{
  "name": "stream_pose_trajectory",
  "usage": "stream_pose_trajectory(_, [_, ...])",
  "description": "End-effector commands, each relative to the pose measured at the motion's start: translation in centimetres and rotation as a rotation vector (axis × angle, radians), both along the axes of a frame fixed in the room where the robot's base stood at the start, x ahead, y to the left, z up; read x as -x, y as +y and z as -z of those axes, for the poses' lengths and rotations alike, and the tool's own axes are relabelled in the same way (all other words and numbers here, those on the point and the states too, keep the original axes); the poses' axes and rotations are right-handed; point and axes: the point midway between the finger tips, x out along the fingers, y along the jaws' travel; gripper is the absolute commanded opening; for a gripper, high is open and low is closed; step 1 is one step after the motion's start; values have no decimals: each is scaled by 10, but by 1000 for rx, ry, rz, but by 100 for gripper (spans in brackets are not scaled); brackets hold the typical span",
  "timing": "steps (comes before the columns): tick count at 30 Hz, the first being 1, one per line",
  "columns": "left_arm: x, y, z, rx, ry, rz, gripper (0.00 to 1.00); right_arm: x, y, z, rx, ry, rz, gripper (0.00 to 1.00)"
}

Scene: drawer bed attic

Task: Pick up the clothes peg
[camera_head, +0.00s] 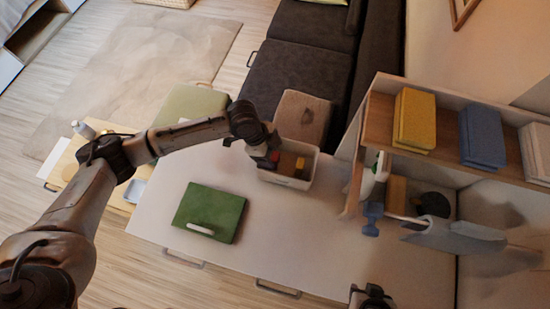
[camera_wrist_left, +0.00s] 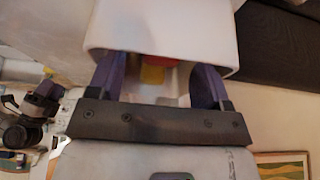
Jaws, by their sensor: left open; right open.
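I cannot make out the clothes peg for certain in either view. My left gripper (camera_head: 264,160) is over the left end of a white bin (camera_head: 304,184) on the pale surface. In the left wrist view, its two purple fingers (camera_wrist_left: 158,82) are spread apart at the bin's rim. Between and beyond them, inside the bin, a small yellow thing (camera_wrist_left: 153,75) and a red thing (camera_wrist_left: 158,60) show partly. Nothing is seen held. My right gripper (camera_head: 372,297) shows at the bottom edge, apart from everything.
A green board or book (camera_head: 210,208) with a white bar lies left of the bin on the pale surface (camera_head: 290,245). A wooden shelf (camera_head: 380,125) with a yellow block (camera_head: 415,118) and a blue block (camera_head: 483,135) stands to the right. The surface's front middle is clear.

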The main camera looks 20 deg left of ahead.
Motion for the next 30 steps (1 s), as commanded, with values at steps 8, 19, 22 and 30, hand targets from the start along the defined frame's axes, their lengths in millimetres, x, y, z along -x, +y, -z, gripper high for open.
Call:
stream_pose_trajectory(8, [-2, -13, 33, -1, 3, 1, 72, 0, -4, 3, 12, 0, -7, 43])
stream_pose_trajectory(19, [-3, -19, 47, -1, 1, 0, 72, 0, -3, 4, 10, 0, -4, 43])
stream_pose_trajectory(22, [-3, -19, 47, -1, 1, 1, 72, 0, -2, 4, 7, 1, -3, 43])
stream_pose_trajectory(30, [-3, -19, 47, -1, 1, 1, 46, 0, -1, 3, 1, 1, 1, 43])
